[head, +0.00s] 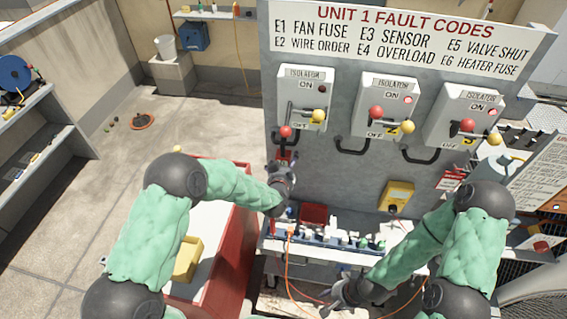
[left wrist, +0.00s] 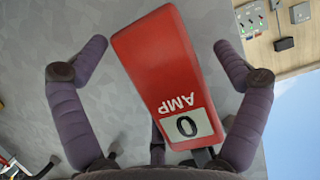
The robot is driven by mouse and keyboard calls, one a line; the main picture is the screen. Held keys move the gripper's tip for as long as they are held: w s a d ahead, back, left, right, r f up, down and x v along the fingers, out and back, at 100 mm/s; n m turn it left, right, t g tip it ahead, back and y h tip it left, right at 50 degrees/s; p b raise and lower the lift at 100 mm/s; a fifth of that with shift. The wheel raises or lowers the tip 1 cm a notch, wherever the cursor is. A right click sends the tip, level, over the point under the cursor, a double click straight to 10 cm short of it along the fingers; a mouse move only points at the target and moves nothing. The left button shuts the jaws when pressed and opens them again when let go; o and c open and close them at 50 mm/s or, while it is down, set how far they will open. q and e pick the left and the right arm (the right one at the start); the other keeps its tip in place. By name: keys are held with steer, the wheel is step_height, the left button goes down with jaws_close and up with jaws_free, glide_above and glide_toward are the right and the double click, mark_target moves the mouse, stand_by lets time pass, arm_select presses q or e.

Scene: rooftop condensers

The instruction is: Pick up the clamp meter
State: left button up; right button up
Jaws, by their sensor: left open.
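The clamp meter (left wrist: 160,62) is a red box marked AMP with a small display reading 0. It fills the middle of the left wrist view, tilted there. In the head view a small red piece of it (head: 284,155) shows against the grey panel, just above my left gripper (head: 283,177). My left gripper is open in the left wrist view (left wrist: 161,56), with fingers on both sides of the meter and gaps between. My right gripper (head: 335,297) is low in front of the bench, looks open and is away from the meter.
The grey panel (head: 340,180) carries several isolators with knobbed handles close above my left gripper. Below is a bench (head: 330,258) with small parts, a red tray (head: 313,214) and an orange cable (head: 288,262). A red-sided cart (head: 238,250) stands under my left arm.

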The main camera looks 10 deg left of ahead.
mark_target(286, 161)
arm_select(q)
steer(key=c, duration=1.4)
steer(key=shift+r, duration=0.2)
steer(key=shift+r, duration=0.6)
step_height(286, 161, up, 2)
steer(key=shift+r, duration=0.25)
steer(key=s, duration=1.8)
steer(key=shift+f+b, duration=0.25)
steer(key=shift+b, duration=0.15)
